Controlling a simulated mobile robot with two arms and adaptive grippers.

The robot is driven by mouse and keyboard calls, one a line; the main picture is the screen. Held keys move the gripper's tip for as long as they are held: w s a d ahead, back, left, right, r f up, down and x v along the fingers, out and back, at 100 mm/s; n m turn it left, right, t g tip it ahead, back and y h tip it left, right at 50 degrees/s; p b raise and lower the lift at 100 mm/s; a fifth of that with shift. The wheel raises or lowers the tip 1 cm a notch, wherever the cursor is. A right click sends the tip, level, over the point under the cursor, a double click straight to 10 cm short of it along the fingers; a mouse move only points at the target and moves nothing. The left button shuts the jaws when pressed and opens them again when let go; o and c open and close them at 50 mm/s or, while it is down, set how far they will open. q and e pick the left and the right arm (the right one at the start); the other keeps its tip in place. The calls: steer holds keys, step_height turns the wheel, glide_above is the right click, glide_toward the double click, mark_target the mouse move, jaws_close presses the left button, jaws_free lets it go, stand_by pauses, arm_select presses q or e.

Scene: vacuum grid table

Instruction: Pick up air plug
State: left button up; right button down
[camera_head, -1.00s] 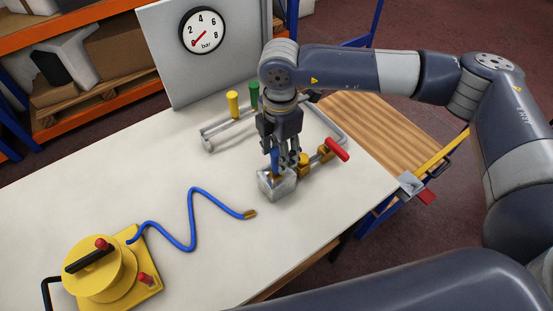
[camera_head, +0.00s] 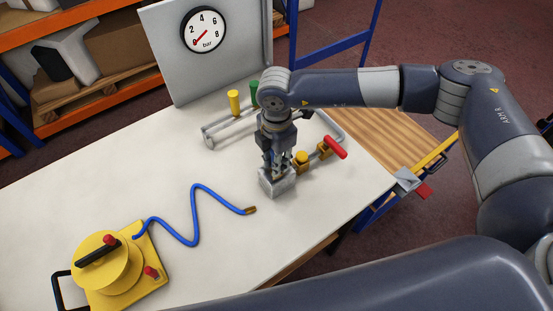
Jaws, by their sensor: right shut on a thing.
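My right gripper (camera_head: 278,162) points straight down over a small silver block (camera_head: 277,183) on the white table. Its fingers are shut on the air plug at the top of the block. The fingers hide nearly all of the plug, so I cannot tell whether it sits in the block or is clear of it. A blue hose (camera_head: 196,226) with a brass end (camera_head: 250,210) lies in a zigzag on the table, apart from the gripper. My left gripper is out of view.
A red-handled brass valve (camera_head: 335,147) on a grey pipe stands right of the gripper. Yellow (camera_head: 234,103) and green (camera_head: 254,91) posts and a gauge panel (camera_head: 203,30) are behind. A yellow device (camera_head: 106,270) is at the front left. The left middle of the table is bare.

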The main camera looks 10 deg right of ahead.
steer(key=shift+r, duration=0.1)
steer(key=shift+r+b, duration=0.45)
steer(key=shift+b, duration=0.1)
step_height(320, 180, up, 2)
steer(key=shift+w+r+b, duration=0.1)
steer(key=shift+r+b, duration=0.05)
steer(key=shift+b, duration=0.65)
steer(key=s+a+r+b, duration=0.1)
steer(key=s+a+b, duration=0.2)
steer(key=s, duration=0.4)
steer(key=s+a+r+b, duration=0.1)
steer(key=s+a+b, duration=0.15)
steer(key=s, duration=0.45)
steer(key=shift+s+a+r+p, duration=0.15)
steer(key=shift+r+p, duration=0.2)
steer(key=shift+r, duration=0.35)
steer(key=shift+s+a+r+p, duration=0.1)
steer(key=shift+s+r+p, duration=0.2)
steer(key=shift+r, duration=0.4)
steer(key=shift+s+a+r+p, duration=0.1)
steer(key=shift+r+p, duration=0.3)
steer(key=shift+r, duration=0.3)
steer(key=shift+w+d, duration=0.1)
steer(key=shift+d, duration=0.05)
